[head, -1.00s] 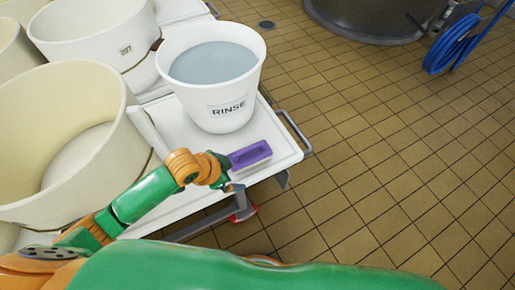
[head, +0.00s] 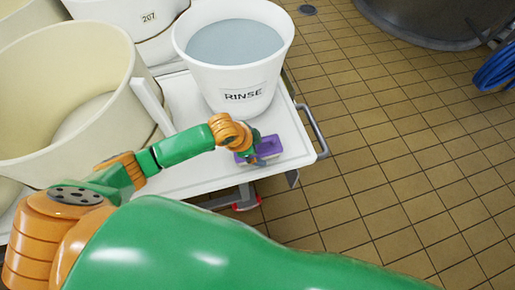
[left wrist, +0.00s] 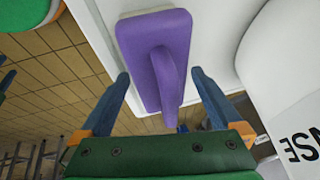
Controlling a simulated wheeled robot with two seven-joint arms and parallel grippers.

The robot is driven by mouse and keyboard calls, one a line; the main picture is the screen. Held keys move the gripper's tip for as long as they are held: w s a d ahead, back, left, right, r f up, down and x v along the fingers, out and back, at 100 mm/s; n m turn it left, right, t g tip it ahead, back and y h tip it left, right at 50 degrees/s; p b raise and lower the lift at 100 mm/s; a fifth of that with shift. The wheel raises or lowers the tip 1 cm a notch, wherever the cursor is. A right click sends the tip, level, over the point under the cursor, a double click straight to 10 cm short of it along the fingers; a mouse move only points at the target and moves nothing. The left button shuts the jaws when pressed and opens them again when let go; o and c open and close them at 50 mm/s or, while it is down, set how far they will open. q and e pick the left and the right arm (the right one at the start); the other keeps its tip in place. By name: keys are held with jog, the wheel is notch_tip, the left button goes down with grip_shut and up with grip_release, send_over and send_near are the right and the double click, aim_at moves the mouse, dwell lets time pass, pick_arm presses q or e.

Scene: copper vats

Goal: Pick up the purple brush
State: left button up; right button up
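The purple brush (head: 270,147) lies on the white cart top (head: 185,177), near its right front corner and in front of the rinse bucket. My left gripper (head: 254,150) is at the brush and hides part of it in the head view. In the left wrist view, the brush (left wrist: 152,35) has a raised purple handle running along it. The two blue fingers of the left gripper (left wrist: 160,77) are spread apart. The near end of the handle shows between them, with a gap on each side. My right gripper is in neither view.
The white RINSE bucket (head: 234,60), filled with water, stands just behind the brush. A large cream tub (head: 62,95) stands on the left. A metal handle (head: 314,132) sticks out at the cart's right edge. Tiled floor (head: 390,150) is open to the right.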

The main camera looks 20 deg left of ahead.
pick_arm(q)
jog(key=c, duration=1.3)
